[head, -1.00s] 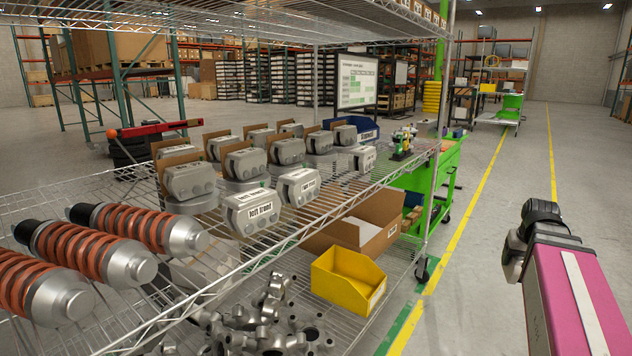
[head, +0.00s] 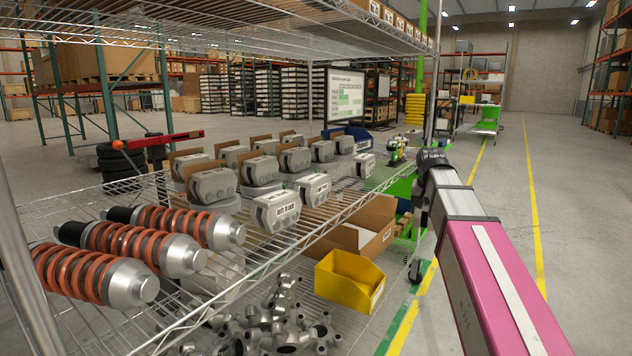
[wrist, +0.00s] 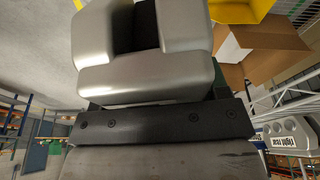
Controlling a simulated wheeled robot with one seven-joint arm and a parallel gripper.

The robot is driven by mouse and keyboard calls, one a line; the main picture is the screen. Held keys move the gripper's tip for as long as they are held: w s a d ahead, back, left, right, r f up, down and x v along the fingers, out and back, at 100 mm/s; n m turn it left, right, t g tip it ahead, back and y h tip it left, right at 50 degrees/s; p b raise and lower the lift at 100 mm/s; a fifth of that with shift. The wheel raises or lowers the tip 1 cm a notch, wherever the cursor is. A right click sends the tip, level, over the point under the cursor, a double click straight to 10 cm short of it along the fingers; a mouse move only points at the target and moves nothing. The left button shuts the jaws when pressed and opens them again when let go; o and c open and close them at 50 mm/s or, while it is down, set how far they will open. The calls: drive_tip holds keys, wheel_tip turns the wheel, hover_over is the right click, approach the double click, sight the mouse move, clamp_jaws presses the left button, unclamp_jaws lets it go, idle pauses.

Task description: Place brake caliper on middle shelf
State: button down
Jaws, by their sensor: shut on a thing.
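A grey brake caliper (wrist: 150,75) fills the top of the wrist view, close to the black gripper mount. My gripper (wrist: 146,42) is shut on it; the fingertips are hardly visible. In the head view my arm reaches forward at the right, just outside the shelf's right edge, and its end largely hides the held caliper. The middle wire shelf (head: 345,222) carries several grey calipers (head: 275,210) in rows, some with white labels and brown cardboard dividers behind them. A labelled caliper (wrist: 288,138) also shows at the right of the wrist view.
Orange coil-over shocks (head: 150,235) fill the shelf's near left. A yellow bin (head: 348,282), a cardboard box (head: 365,235) and metal parts (head: 275,320) sit on the level below. A blue bin (head: 352,133) stands farther back. The aisle at right is clear.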

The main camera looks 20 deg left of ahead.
drive_tip(key=w+a+r+m, duration=0.1)
drive_tip(key=a+r+m, duration=0.1)
drive_tip(key=a+r, duration=1.75)
hover_over(347, 186)
drive_tip(key=shift+h, duration=0.4)
drive_tip(key=f, duration=0.5)
drive_tip(key=s+f, duration=0.1)
drive_tip(key=f, duration=0.2)
drive_tip(key=shift+a, duration=0.25)
drive_tip(key=shift+f, duration=2.15)
drive_tip(key=shift+f, duration=0.1)
drive_tip(key=shift+c, duration=0.7)
unclamp_jaws()
drive_tip(key=v, duration=1.2)
